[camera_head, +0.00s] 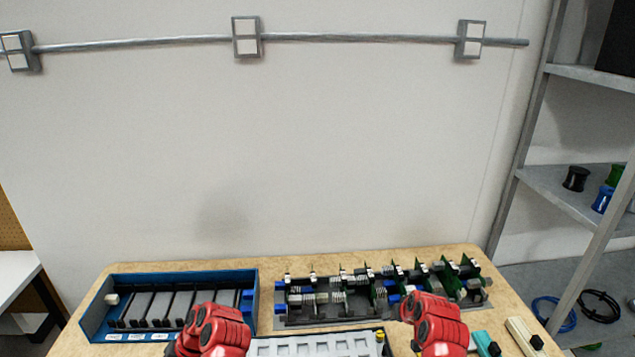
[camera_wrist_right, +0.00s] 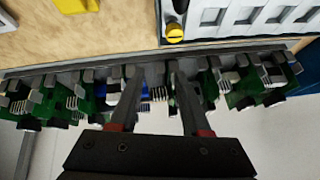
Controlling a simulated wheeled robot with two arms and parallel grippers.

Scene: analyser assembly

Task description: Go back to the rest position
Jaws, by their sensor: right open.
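My right gripper (camera_wrist_right: 156,72) is open in the right wrist view, its two dark fingers apart with nothing held between them. Its fingertips overlap the picture of the rack of green boards (camera_wrist_right: 75,92); I cannot tell whether they touch it. In the head view, my red right wrist is in front of the right part of that rack (camera_head: 310,322), hiding the gripper's fingers. My red left wrist is in front of the blue tray (camera_head: 253,300), near its front right corner. The left gripper's fingers do not show.
A pale slotted tray (camera_head: 315,346) lies between my wrists at the table's front; a yellow knob (camera_wrist_right: 174,32) is at its corner in the wrist view. Teal (camera_head: 486,343) and cream (camera_head: 522,338) parts lie at right. A metal shelf (camera_head: 570,195) stands right; a wall rises behind.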

